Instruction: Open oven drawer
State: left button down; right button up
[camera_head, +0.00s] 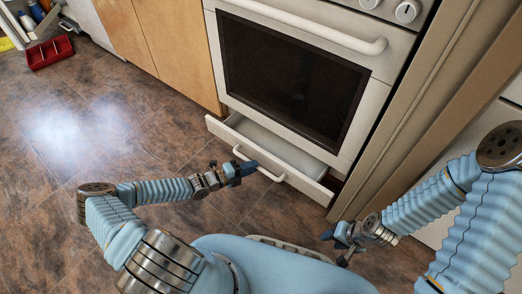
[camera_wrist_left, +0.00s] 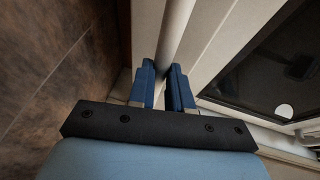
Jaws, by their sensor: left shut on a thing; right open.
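The white oven drawer (camera_head: 285,160) under the oven (camera_head: 290,80) stands partly pulled out, and its inside shows from above. Its front carries a white bar handle (camera_head: 270,176). My left gripper (camera_head: 250,168) is at the left part of this handle, shut on it. In the left wrist view the handle (camera_wrist_left: 177,35) runs between the two blue fingers (camera_wrist_left: 168,88). My right gripper (camera_head: 340,247) is open and empty, low in the head view, to the right of the drawer and apart from it.
The oven door with its dark window and upper handle (camera_head: 310,27) is closed. A wooden cabinet (camera_head: 175,45) stands left of the oven, and a beige panel (camera_head: 415,90) stands right. A red tray (camera_head: 50,53) lies far left. The brown floor (camera_head: 120,130) before the drawer is clear.

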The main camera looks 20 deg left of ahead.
pick_arm(q)
jog(key=s+a+p, duration=0.1)
jog(key=s+a, duration=0.2)
jog(key=s, duration=0.6)
jog(key=s+a+p, duration=0.2)
jog(key=s+a, duration=0.1)
jog(key=s, duration=0.5)
jog(key=shift+s+a, duration=0.3)
jog(key=shift+s, duration=0.1)
jog(key=c, duration=1.1)
grip_release()
jog(key=shift+o, duration=0.2)
jog(key=v, duration=1.3)
jog(key=shift+s+a+r, duration=0.2)
jog(key=shift+s+a, duration=0.05)
